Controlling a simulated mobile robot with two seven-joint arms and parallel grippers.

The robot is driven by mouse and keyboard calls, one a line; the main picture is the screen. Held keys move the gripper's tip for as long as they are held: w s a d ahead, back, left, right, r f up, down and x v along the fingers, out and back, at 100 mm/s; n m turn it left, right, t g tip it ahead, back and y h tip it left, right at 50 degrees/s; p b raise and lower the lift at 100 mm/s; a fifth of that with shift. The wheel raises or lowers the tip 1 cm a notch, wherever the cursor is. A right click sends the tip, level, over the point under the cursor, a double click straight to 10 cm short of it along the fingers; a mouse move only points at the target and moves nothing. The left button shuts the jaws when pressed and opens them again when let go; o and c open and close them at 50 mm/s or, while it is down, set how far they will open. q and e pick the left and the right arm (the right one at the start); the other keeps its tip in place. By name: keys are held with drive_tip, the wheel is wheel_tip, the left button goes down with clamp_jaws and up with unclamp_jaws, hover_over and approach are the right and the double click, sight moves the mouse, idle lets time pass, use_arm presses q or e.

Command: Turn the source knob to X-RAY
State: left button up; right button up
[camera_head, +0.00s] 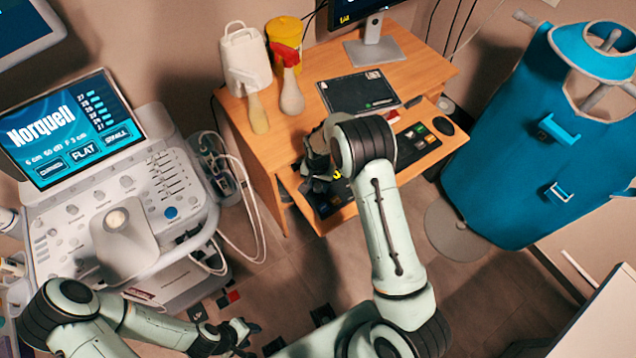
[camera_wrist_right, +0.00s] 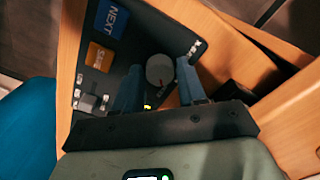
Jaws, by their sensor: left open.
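The source knob (camera_wrist_right: 160,70) is a round grey knob with a red mark on its rim, on a dark control panel (camera_wrist_right: 128,44) in the right wrist view. My right gripper (camera_wrist_right: 160,66) is open, with one blue-grey finger on each side of the knob. Gaps show between the fingers and the knob; I cannot tell its height over the panel. In the head view my right gripper (camera_head: 318,170) hides the knob. My left gripper (camera_head: 246,337) is open and empty over the floor, far from the panel.
The panel lies on a pulled-out desk shelf (camera_head: 334,222), with a mouse (camera_head: 443,126) at its right. An ultrasound console (camera_head: 135,215) stands left, a blue apron (camera_head: 545,150) right.

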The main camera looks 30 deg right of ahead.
drive_tip(key=c, duration=0.6)
drive_tip(key=shift+o, duration=0.2)
use_arm(q)
drive_tip(key=shift+s+f, duration=0.1)
use_arm(e)
drive_tip(key=n+b, duration=0.1)
drive_tip(key=n, duration=0.3)
drive_tip(key=shift+b, duration=0.35)
drive_tip(key=n+b, duration=0.1)
drive_tip(key=n, duration=0.4)
drive_tip(key=n+b, duration=0.1)
drive_tip(key=n, duration=0.4)
use_arm(q)
drive_tip(key=s+f, duration=0.1)
drive_tip(key=f, duration=0.1)
drive_tip(key=s+f, duration=0.1)
drive_tip(key=f, duration=0.1)
drive_tip(key=shift+s+f, duration=0.1)
drive_tip(key=shift+s, duration=0.2)
use_arm(e)
drive_tip(key=n, duration=0.6)
